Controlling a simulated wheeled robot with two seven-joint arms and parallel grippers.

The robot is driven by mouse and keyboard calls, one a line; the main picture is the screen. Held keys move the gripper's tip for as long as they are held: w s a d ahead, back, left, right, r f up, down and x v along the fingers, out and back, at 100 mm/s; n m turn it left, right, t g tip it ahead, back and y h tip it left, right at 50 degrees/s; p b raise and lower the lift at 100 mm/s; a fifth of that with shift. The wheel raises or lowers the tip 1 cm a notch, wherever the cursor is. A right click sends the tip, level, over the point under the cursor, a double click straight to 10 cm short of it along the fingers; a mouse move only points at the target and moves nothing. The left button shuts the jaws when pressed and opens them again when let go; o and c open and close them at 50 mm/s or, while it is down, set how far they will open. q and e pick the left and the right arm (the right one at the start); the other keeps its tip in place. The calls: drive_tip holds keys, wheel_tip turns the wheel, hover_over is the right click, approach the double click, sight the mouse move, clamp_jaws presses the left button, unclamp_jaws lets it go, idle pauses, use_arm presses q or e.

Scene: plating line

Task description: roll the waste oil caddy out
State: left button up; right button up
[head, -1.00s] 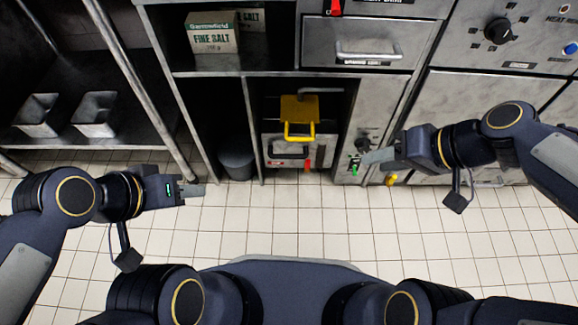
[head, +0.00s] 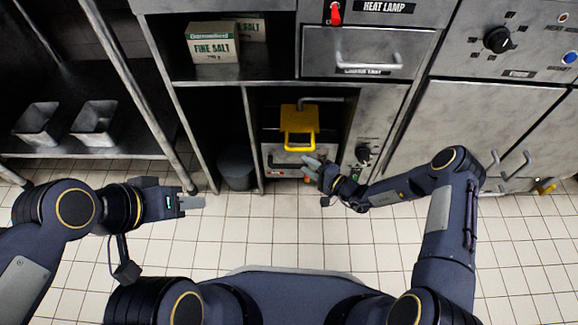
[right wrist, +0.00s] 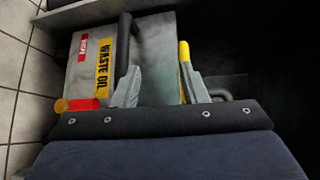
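The waste oil caddy (head: 275,160) is a grey metal box low in an open bay of the counter. It has a black bar handle and a yellow part (head: 300,118) above it. In the right wrist view its face (right wrist: 150,75) shows a yellow WASTE OIL label, a red label and the black handle (right wrist: 124,45). My right gripper (head: 311,167) is open at the caddy's right front. One finger overlaps the handle's end in the right wrist view; contact is unclear. My left gripper (head: 203,202) is over the floor at left, its finger gap not readable.
A dark bin (head: 237,167) stands in the bay left of the caddy. A metal rack post (head: 150,110) stands further left. A drawer (head: 365,52) is above and a control panel (head: 365,145) is to the right. The tiled floor (head: 260,225) in front is clear.

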drive_tip(key=m+t+h, duration=0.1)
approach(289, 165)
drive_tip(key=x, duration=0.2)
drive_tip(key=b+x, duration=0.1)
drive_tip(key=x, duration=0.1)
drive_tip(key=b+x, duration=0.1)
drive_tip(key=x, duration=0.2)
drive_tip(key=f+b+x, duration=0.1)
drive_tip(key=x, duration=0.1)
drive_tip(key=shift+w+a+f+b, duration=0.1)
drive_tip(key=shift+w+b, duration=0.05)
drive_tip(key=shift+b, duration=0.15)
drive_tip(key=shift+w+a, duration=0.25)
clamp_jaws()
